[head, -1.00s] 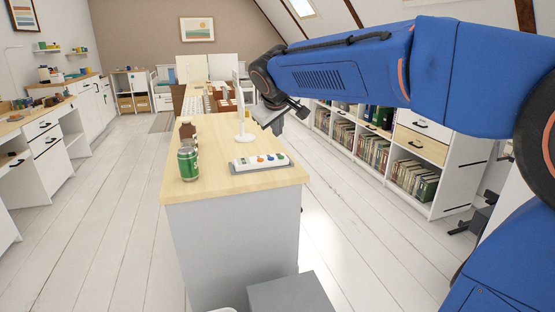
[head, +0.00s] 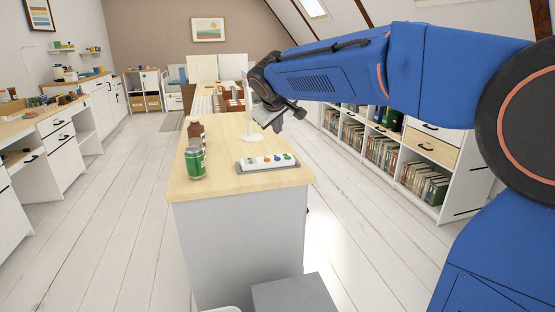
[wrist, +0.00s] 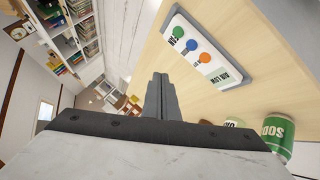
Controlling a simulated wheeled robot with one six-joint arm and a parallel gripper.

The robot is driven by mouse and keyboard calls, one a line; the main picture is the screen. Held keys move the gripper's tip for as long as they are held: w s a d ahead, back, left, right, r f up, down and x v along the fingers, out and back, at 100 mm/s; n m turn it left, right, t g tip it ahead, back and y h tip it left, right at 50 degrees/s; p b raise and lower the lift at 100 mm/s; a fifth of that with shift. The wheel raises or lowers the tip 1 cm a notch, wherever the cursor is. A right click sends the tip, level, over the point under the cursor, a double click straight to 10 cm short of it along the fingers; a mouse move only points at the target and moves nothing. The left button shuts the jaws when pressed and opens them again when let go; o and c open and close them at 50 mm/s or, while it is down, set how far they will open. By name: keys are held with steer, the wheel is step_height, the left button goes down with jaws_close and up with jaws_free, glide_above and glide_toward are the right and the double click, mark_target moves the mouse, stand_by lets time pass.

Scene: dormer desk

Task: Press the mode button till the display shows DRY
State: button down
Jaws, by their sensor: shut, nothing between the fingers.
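A white control panel (head: 262,161) lies in a grey tray near the front right of the desk top. In the wrist view the panel (wrist: 184,30) carries a green button (wrist: 177,32), a blue button (wrist: 191,47) and an orange button (wrist: 205,58). Dark display lettering (wrist: 220,79) at its end seems to read AUTO LOW, but it is small and tilted. Which button is mode cannot be told. My gripper (head: 283,119) is shut and empty, raised above and beyond the panel, apart from it. Its closed fingers (wrist: 160,80) show in the wrist view.
A green can (head: 195,162) stands left of the panel, with a brown bottle (head: 196,132) behind it. A white stand (head: 251,130) rises just beyond the panel, close to my gripper. A bookcase (head: 400,165) lines the right side. The desk front is clear.

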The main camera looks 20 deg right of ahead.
glide_above(277, 161)
steer(key=shift+s+f, duration=0.15)
steer(key=shift+f, duration=3.35)
steer(key=shift+f, duration=0.2)
steer(key=shift+f, duration=0.2)
steer(key=shift+f, duration=0.35)
steer(key=shift+r, duration=0.8)
steer(key=shift+r, duration=2.5)
